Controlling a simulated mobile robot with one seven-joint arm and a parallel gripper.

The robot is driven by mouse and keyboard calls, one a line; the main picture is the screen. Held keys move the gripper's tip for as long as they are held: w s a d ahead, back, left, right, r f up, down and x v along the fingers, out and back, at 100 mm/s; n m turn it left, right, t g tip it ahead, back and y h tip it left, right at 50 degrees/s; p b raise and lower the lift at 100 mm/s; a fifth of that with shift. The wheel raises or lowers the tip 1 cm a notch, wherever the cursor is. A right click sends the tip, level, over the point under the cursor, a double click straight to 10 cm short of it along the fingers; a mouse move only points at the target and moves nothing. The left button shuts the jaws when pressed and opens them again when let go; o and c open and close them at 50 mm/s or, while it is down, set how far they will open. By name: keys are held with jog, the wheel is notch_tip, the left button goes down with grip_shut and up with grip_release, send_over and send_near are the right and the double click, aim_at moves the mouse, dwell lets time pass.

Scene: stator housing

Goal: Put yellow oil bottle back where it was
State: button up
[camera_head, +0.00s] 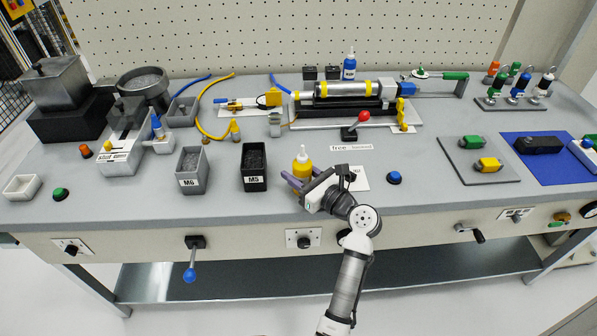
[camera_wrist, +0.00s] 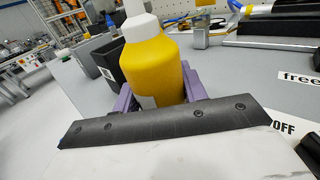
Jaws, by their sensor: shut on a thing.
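The yellow oil bottle (camera_head: 302,166) with a pale nozzle stands upright near the front middle of the bench, just right of the black M5 bin. My gripper (camera_head: 294,183) reaches in from the front right with its purple fingers around the bottle's lower body, shut on it. In the wrist view the yellow bottle (camera_wrist: 154,68) fills the space between the purple fingers (camera_wrist: 160,92). Its base is hidden behind the gripper, so I cannot tell whether it touches the bench.
The black M5 bin (camera_head: 254,181) is close on the left, with the grey M6 bin (camera_head: 191,184) beyond. A blue button (camera_head: 394,178) is to the right. The cylinder fixture with a red-knobbed lever (camera_head: 363,117) stands behind. Bare bench lies between the bottle and that fixture.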

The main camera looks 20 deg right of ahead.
jog(key=o, duration=0.7)
jog(key=shift+o, duration=0.2)
jog(key=b+v, duration=0.3)
jog(key=v, duration=0.9)
jog(key=shift+f, duration=0.1)
